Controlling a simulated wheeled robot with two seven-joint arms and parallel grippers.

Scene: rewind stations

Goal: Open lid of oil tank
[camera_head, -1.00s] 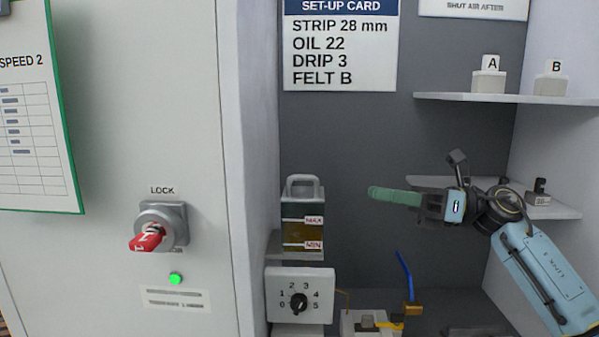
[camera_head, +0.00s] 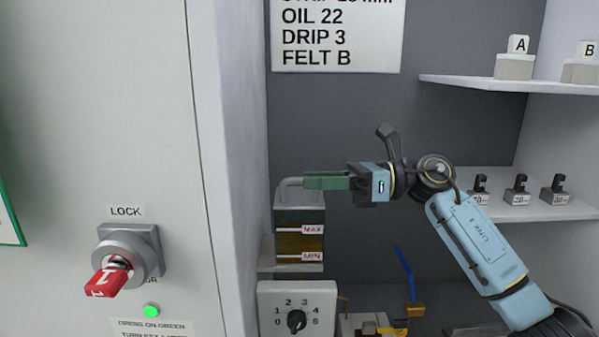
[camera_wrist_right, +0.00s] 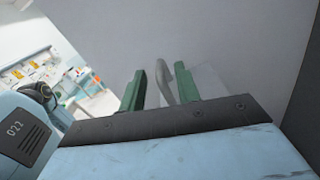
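The oil tank (camera_head: 299,234) is a box with amber oil and MAX and MIN labels, standing on a ledge. Its lid looks shut, with a grey loop handle (camera_head: 285,187) on top. My right gripper (camera_head: 308,181), with green fingers, reaches in from the right at handle height and covers the handle's right part. In the right wrist view the fingers (camera_wrist_right: 160,90) stand apart, with the curved grey handle (camera_wrist_right: 184,82) close at them; I cannot tell whether they touch it. My left gripper is not in view.
A numbered dial (camera_head: 297,321) sits below the tank. A cabinet wall with a red key (camera_head: 108,278) in a lock and a green light (camera_head: 152,311) is at left. Shelves (camera_head: 545,208) with small parts are at right. A blue lever (camera_head: 404,273) stands below the arm.

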